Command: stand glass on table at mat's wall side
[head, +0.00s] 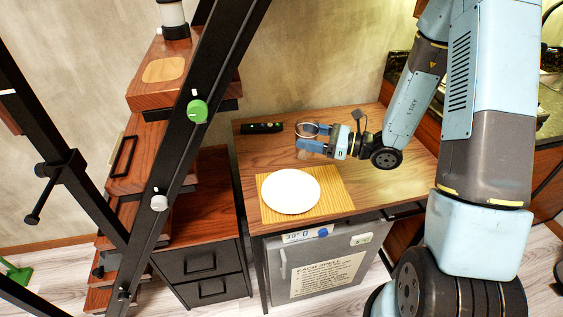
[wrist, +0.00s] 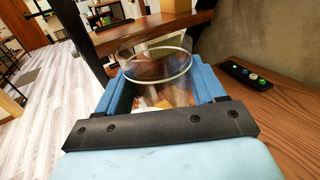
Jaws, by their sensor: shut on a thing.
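My gripper (head: 311,140) is shut on a clear glass (head: 306,128), between the mat and the wall. In the wrist view the glass (wrist: 154,62) stands between the two blue fingers, its round rim up and roughly level. I cannot tell whether its base touches the table or hangs just above it. The wooden table (head: 257,155) stands against the wall. The yellow striped mat (head: 338,203) lies at the table's front, with a white plate (head: 291,191) on it. The glass's lower part is partly hidden by a finger.
A black remote-like strip with coloured buttons (head: 262,127) lies at the table's back left, left of the glass; it also shows in the wrist view (wrist: 246,76). The tabletop right of the mat is clear.

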